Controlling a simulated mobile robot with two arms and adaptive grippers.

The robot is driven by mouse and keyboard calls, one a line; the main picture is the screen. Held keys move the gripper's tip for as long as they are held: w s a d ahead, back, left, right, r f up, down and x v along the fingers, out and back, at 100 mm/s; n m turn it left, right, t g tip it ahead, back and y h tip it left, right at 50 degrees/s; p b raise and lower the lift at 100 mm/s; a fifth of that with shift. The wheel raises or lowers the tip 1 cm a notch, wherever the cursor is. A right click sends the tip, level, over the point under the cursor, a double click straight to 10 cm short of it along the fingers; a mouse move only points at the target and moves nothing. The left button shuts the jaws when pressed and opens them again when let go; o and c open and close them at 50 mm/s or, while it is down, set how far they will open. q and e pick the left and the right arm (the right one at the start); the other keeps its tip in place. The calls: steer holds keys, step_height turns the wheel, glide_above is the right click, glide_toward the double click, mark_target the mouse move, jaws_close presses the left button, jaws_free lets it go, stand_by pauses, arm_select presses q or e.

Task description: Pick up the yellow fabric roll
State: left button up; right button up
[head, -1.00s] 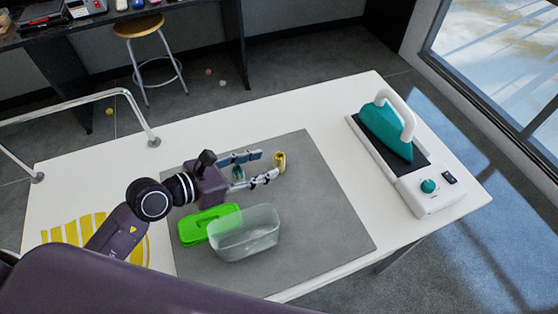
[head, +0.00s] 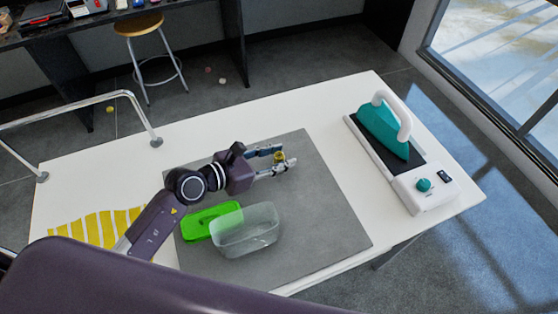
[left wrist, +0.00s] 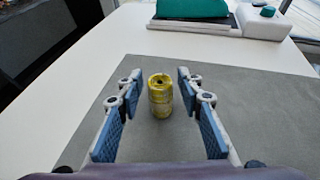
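The yellow fabric roll (head: 279,157) stands upright on the grey mat (head: 330,215). My left gripper (head: 284,157) is open, with one finger on either side of the roll near the fingertips. In the left wrist view the yellow roll (left wrist: 160,96) stands between the two blue-padded fingers (left wrist: 160,100), with a visible gap on each side. My right gripper is not in view.
A clear container (head: 246,232) and a green lid (head: 210,220) lie on the mat below my left arm. A teal iron (head: 385,130) rests on its base at the right. Yellow-striped fabric (head: 95,228) lies at the left. The mat's right side is clear.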

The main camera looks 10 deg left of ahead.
arm_select(q)
steer(key=c, duration=0.7)
steer(key=shift+o, duration=0.2)
